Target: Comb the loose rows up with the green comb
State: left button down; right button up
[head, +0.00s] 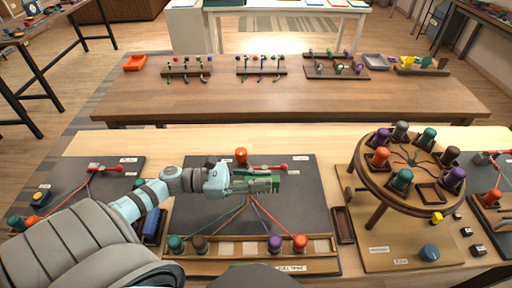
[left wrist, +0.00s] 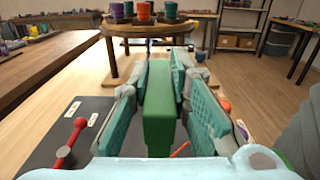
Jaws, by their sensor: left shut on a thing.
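My left gripper (head: 262,184) is shut on the green comb (head: 272,178), above the upper middle of the dark board (head: 305,210). In the left wrist view the green comb (left wrist: 160,112) stands as a long block between the teal finger pads. Red, green, purple and orange cords (head: 262,214) fan down from beneath the gripper to bobbins in a wooden rack. The cords' upper end and the braided rows are hidden behind the gripper and comb; I cannot tell whether the comb touches them. My right gripper is not in view.
The rack (head: 213,248) holds teal, brown, purple and orange bobbins. An orange knob (head: 240,155) stands at the board's back edge, with a red-handled lever (head: 277,168) nearby. A round braiding stand (head: 370,189) with several bobbins rises to the right. A rear table (head: 290,98) carries more racks.

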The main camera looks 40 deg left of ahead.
pick_arm(q)
jog(key=a+p, duration=0.1)
jog(key=s+a+f+p, duration=0.1)
jog(key=a+f+p, duration=0.1)
jog(key=shift+s, duration=0.35)
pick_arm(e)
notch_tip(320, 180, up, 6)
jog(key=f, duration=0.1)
pick_arm(q)
notch_tip(320, 180, down, 9)
jog(key=b, duration=0.7)
jog(key=shift+s+d+r, duration=0.1)
jog(key=shift+r, duration=0.05)
jog(key=shift+f+b, duration=0.3)
jog(key=shift+b, duration=0.3)
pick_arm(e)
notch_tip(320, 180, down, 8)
pick_arm(q)
jog(key=shift+r, duration=0.1)
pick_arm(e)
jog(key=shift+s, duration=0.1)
